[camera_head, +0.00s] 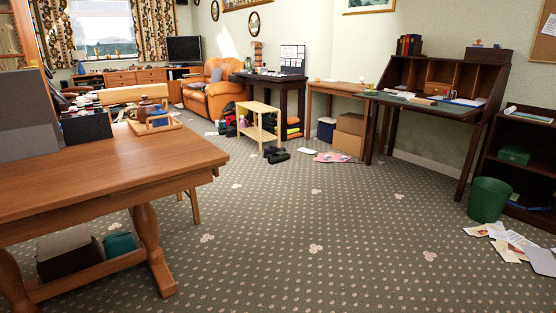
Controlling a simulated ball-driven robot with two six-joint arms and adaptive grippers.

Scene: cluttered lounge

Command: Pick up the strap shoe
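Small black items (277,155) lie on the carpet at the foot of a light wooden stand, far off in the middle of the room. They look like dark footwear, but they are too small to tell whether one is the strap shoe. No other shoe can be made out. Neither of my grippers is in view.
A wooden table (95,168) fills the near left. The light wooden stand (258,120), orange armchair (212,92) and cardboard boxes (349,133) stand farther back. A green bin (488,199) and scattered papers (513,240) are at right. The middle carpet (330,215) is clear.

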